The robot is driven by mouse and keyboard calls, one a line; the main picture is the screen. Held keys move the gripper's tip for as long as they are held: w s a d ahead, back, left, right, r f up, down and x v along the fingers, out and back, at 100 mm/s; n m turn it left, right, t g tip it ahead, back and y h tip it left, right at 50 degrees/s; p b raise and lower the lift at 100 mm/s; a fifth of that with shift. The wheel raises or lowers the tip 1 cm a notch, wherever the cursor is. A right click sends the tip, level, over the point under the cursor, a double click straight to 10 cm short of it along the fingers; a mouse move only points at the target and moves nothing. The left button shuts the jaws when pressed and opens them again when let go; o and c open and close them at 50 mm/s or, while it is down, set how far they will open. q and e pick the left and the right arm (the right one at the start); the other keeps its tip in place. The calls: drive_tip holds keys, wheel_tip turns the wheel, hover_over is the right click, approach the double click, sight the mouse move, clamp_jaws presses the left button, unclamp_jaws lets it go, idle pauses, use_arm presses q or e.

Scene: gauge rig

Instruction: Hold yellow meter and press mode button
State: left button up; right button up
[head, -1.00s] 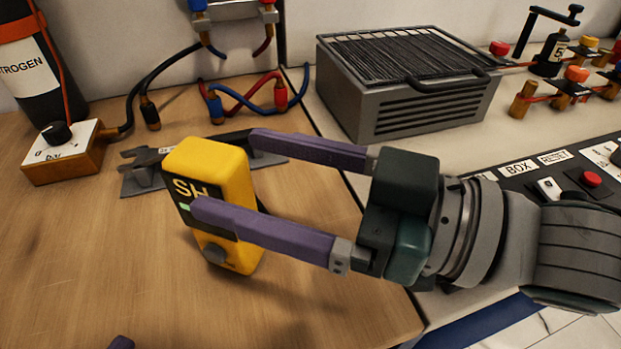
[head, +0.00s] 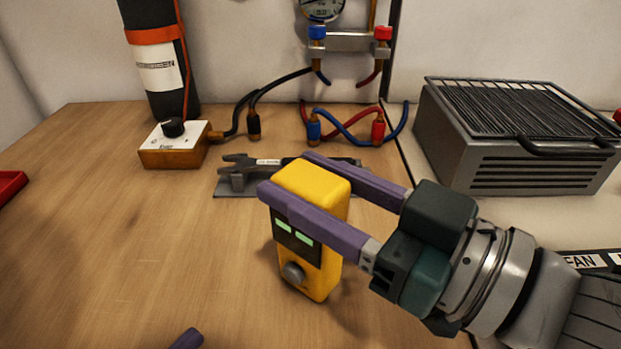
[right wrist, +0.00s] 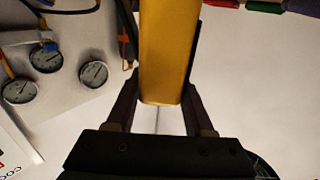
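The yellow meter (head: 322,268) is upright over the wooden bench, its dark panel with two lit green displays and a grey round knob facing me. My right gripper (head: 305,188) comes in from the right and is shut on its upper part, one purple finger across the front face and one behind. The front finger hides the panel's top. In the right wrist view the meter (right wrist: 168,50) fills the space between the fingers. I cannot tell whether its base touches the bench. Only a purple fingertip of my left gripper (head: 187,339) shows at the bottom edge.
Behind the meter a wrench lies on a grey stand (head: 236,186). A regulator box (head: 173,145) with a black knob, a nitrogen bottle (head: 158,65) and cables stand at the back. A grey vented heater (head: 525,150) is at right.

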clamp_jaws()
use_arm(q)
clamp_jaws()
idle(0.4)
idle(1.4)
